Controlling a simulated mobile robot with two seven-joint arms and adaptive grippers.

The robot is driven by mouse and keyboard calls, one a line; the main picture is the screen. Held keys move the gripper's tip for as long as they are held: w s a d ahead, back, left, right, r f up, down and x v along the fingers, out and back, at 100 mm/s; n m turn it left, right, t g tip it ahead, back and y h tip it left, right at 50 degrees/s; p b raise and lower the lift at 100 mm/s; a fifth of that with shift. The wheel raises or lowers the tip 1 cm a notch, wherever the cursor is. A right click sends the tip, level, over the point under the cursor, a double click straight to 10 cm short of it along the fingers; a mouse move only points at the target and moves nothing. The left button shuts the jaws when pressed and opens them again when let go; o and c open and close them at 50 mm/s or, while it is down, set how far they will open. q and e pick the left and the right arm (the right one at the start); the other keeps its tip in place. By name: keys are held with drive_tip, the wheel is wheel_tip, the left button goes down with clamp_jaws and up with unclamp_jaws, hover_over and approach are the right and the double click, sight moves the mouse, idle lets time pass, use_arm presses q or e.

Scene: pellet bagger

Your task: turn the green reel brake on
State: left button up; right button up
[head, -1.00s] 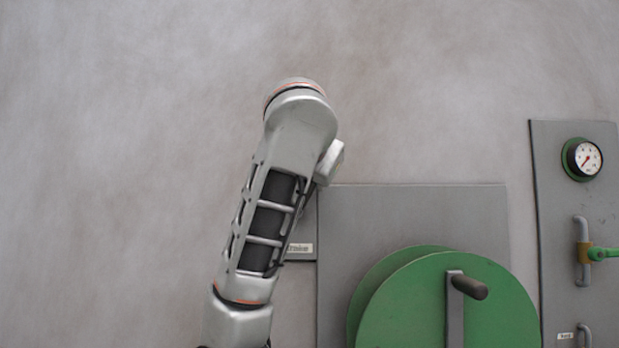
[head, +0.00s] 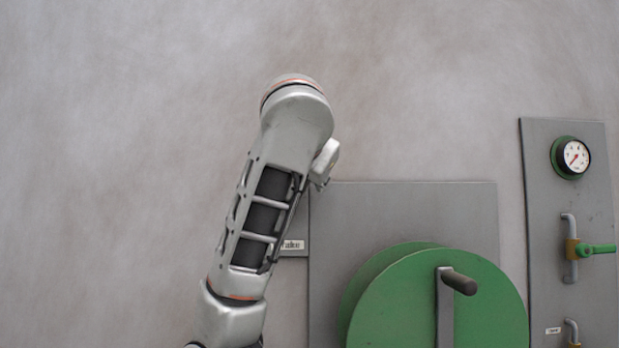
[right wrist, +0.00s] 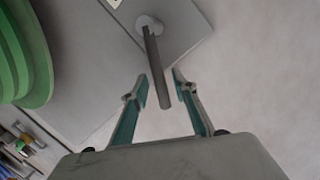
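The green reel (head: 430,305), with a dark crank handle, stands in front of a grey panel in the head view. It shows at the left edge of the right wrist view (right wrist: 22,55). A grey lever (right wrist: 156,65) on a round hub sticks out from a grey plate (right wrist: 185,25) in the right wrist view. My right gripper (right wrist: 160,80) is open, with the lever's free end between its two fingers in the picture; I see no clear contact. In the head view an arm of mine hides the lever and most of its labelled plate (head: 292,245). My left gripper is not seen.
A grey panel at the right of the head view carries a round gauge (head: 571,157), a valve with a green handle (head: 597,249) and a second fitting (head: 571,332) below. Small coloured items (right wrist: 20,145) lie at the lower left of the right wrist view.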

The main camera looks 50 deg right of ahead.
drive_tip(key=v, duration=1.2)
idle(0.3)
